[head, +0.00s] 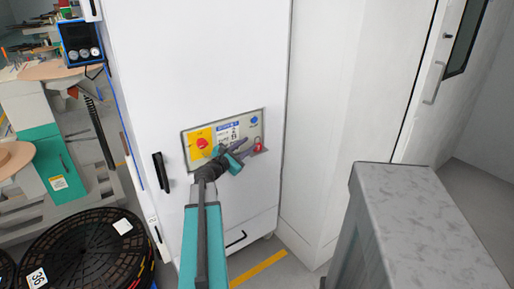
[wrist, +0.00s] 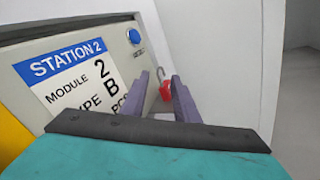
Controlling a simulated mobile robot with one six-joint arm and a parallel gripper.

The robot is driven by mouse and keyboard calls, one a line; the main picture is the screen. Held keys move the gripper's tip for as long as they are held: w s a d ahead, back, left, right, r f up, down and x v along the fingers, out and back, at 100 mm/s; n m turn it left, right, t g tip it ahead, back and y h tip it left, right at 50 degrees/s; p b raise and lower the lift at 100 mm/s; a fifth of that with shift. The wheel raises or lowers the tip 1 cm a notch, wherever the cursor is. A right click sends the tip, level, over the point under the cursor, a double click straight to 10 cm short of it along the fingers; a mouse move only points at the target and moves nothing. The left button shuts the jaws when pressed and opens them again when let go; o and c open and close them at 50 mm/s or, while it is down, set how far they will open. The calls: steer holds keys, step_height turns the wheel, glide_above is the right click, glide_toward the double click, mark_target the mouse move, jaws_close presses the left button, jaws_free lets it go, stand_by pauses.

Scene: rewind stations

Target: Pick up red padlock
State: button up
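The red padlock (head: 259,147) hangs at the lower right of the control panel on the white cabinet. In the wrist view the padlock (wrist: 165,92) shows between and beyond my fingers, its grey shackle upward and part of its body hidden by the right finger. My gripper (head: 248,147) is in front of the panel, just left of the padlock. In the wrist view my gripper (wrist: 161,78) has its two fingers apart, with a gap between them. I cannot tell whether a finger touches the padlock.
The panel (head: 252,118) carries a red knob on yellow (head: 201,143), a "STATION 2" label (wrist: 75,75) and a blue button (wrist: 134,36). A grey block-like counter (head: 400,185) stands at the right. Black reels (head: 85,250) lie at the lower left. Some floor (head: 265,265) shows below the cabinet.

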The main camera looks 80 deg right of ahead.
steer(key=shift+d, duration=0.1)
steer(key=shift+p+x, duration=0.45)
steer(key=shift+x, duration=2.05)
jaws_close()
